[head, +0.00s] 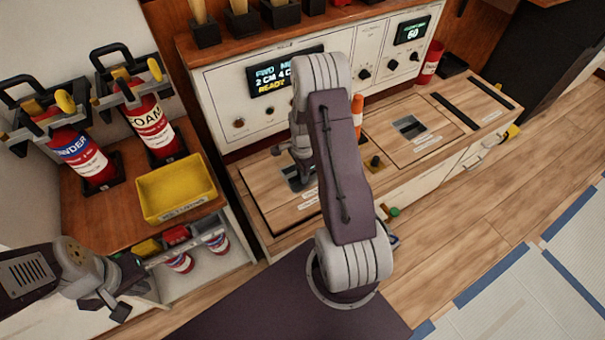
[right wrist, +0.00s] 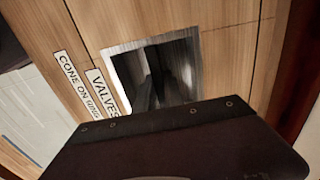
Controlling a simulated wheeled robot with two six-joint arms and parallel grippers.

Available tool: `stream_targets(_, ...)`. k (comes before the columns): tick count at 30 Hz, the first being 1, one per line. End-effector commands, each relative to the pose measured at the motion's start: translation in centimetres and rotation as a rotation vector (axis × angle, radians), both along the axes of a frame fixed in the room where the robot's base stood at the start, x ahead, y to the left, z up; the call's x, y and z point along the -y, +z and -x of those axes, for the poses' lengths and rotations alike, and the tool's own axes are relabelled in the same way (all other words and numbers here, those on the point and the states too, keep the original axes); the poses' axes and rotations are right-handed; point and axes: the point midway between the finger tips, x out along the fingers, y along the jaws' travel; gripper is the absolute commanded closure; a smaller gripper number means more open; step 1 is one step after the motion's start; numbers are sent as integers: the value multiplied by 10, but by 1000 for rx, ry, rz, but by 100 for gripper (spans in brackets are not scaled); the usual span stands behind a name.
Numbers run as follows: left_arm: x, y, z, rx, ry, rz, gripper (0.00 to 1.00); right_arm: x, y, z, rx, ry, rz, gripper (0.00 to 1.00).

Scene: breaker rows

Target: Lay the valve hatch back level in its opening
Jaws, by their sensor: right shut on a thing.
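The valve hatch (head: 268,200) is a wood-coloured panel at the left of the low counter in the head view. A dark line shows along its left edge; I cannot tell whether it sits level. In the right wrist view a "VALVES" label (right wrist: 103,90) lies beside its square metal-rimmed recess (right wrist: 125,68). My right gripper (head: 297,180) is at this recess, shut on the hatch's pull, with its fingertips mostly hidden. My right arm covers the hatch's right side in the head view. My left gripper (head: 122,290) is open and empty at the lower left, away from the hatch.
A second hatch (head: 395,140) with a recess lies to the right. An orange cone (head: 357,112) and a dark knob (head: 375,163) stand between the hatches. A control panel (head: 240,98) rises behind. A yellow bin (head: 177,188) and fire extinguishers (head: 150,125) are at left.

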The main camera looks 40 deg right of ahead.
Motion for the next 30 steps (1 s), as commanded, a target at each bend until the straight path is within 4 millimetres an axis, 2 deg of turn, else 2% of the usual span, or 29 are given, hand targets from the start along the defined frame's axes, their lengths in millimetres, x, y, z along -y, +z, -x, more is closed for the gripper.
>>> stream_targets(25,0,-15,0,0,0,0,100,0,-25,-1,3,0,1,100)
stream_targets(26,0,-15,0,0,0,0,100,1,-25,-1,3,0,1,85)
stream_targets(28,0,-14,0,0,0,0,100,0,-24,-1,3,0,1,65)
stream_targets(30,0,-14,0,0,0,0,100,0,-24,-1,2,0,1,62)
